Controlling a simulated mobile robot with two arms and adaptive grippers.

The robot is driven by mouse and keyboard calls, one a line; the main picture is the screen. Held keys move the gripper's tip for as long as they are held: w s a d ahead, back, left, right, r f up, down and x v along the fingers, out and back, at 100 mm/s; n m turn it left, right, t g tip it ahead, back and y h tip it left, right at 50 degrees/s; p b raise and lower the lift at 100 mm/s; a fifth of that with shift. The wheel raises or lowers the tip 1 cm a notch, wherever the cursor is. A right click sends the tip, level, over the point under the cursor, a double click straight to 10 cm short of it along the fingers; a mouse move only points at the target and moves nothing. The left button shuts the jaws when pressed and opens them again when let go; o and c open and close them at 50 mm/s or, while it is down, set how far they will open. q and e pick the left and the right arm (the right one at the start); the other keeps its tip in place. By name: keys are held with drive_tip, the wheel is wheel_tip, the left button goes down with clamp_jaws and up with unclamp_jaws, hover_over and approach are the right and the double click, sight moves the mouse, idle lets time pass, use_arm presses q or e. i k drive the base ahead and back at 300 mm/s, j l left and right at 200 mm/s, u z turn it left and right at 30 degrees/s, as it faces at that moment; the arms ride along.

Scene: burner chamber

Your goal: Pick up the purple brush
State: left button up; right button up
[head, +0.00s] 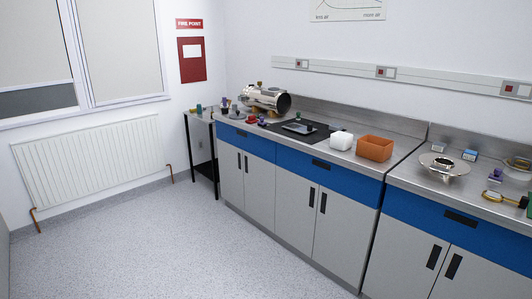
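Several small purple items show in the head view, all too small for me to tell which is a brush. One purple item (495,175) is on the right-hand steel worktop, near the right edge of the picture. Another purple item (225,101) is at the far left end of the counter, by small dark items. A small purple item (262,119) lies near the front edge, below the metal cylinder. Neither of my grippers is in view.
A long steel worktop with blue drawers (325,172) runs along the right wall. It carries a metal cylinder (264,98), a black mat (302,142), a white block (341,140), an orange box (374,148) and a metal dish (443,168). The speckled floor (150,245) is clear.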

sight(261, 123)
drive_tip(key=i+u, duration=0.25)
drive_tip(key=i, duration=1.6)
